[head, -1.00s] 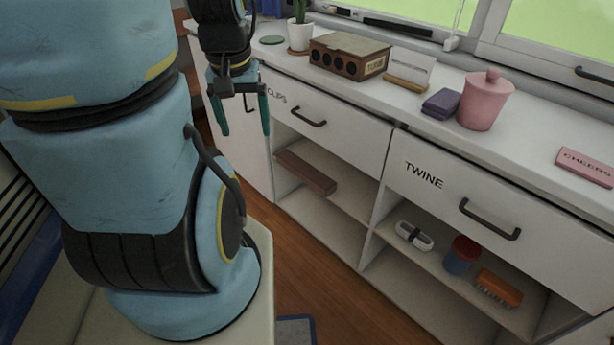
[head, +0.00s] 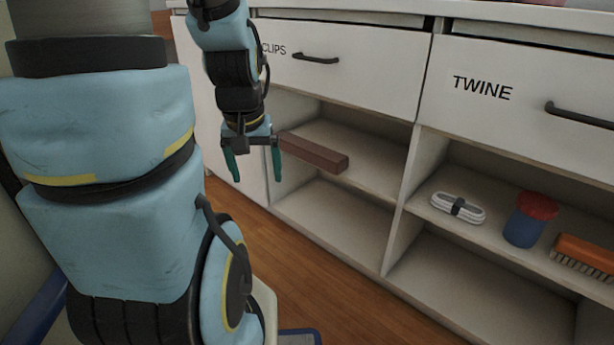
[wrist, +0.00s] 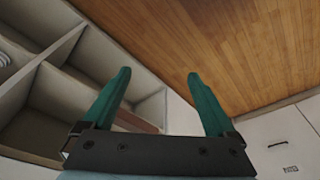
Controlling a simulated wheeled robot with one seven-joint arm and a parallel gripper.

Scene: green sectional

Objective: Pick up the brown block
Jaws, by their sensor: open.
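The brown block (head: 314,153) is a long bar lying on the upper shelf of the open cubby under the CLIPS drawer, its near end towards the shelf's front edge. My gripper (head: 253,166) is open and empty, pointing down, left of the block in the head view and apart from it as far as I can tell. In the wrist view my gripper (wrist: 159,80) shows two spread green fingers with nothing between them. A brown piece, likely the block (wrist: 136,121), shows partly behind the left finger.
The cabinet's upright divider (head: 405,200) stands right of the block's cubby. The right cubby holds a bundled white cord (head: 458,208), a blue jar with red lid (head: 530,220) and an orange brush (head: 584,257). The CLIPS drawer handle (head: 316,58) juts out above.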

